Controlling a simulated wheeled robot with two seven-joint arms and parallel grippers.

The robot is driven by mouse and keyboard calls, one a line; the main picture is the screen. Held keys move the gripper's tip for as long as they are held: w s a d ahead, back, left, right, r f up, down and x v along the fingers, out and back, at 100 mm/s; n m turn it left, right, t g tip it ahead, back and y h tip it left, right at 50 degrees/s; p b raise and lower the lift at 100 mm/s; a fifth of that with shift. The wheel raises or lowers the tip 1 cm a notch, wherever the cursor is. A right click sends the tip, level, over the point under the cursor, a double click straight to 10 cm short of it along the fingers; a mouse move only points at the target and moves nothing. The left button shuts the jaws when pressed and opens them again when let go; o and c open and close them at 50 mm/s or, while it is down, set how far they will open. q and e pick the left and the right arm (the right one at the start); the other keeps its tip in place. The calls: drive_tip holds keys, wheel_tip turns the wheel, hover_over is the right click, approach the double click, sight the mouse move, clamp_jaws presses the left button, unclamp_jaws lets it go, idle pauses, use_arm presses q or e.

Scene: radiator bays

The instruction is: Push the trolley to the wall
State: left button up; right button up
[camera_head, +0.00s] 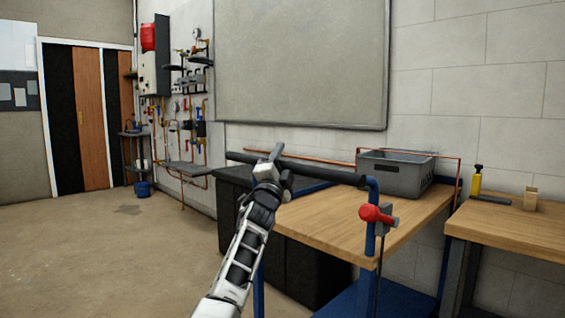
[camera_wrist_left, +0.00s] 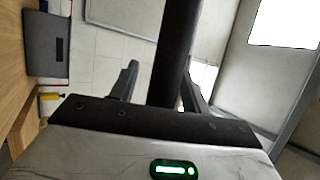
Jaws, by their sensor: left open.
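The trolley (camera_head: 335,222) has a wooden top, a blue frame and a black handle bar (camera_head: 325,171) along its near side. A grey crate (camera_head: 393,178) stands on its far end. The block wall (camera_head: 490,75) rises behind it. My left gripper (camera_head: 272,168) is at the left part of the bar, with its jaws open. In the left wrist view the bar (camera_wrist_left: 175,50) passes between the two spread fingers (camera_wrist_left: 160,85). I cannot tell whether they touch it. My right gripper is out of view.
A wooden workbench (camera_head: 510,228) stands close on the right, with a yellow-handled tool (camera_head: 477,180) and a small wooden block (camera_head: 530,198) on it. Black boxes (camera_head: 305,270) are low beside the trolley. Open floor (camera_head: 110,250) lies left.

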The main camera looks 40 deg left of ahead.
use_arm(q)
drive_tip(key=shift+f, duration=0.1)
drive_tip(key=v, duration=1.5)
drive_tip(key=shift+s+d+p, duration=0.2)
drive_tip(key=shift+s+p, duration=0.15)
drive_tip(key=shift+p, duration=0.05)
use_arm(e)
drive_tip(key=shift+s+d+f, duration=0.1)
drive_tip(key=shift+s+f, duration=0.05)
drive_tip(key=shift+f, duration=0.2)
use_arm(q)
drive_tip(key=shift+f, duration=0.15)
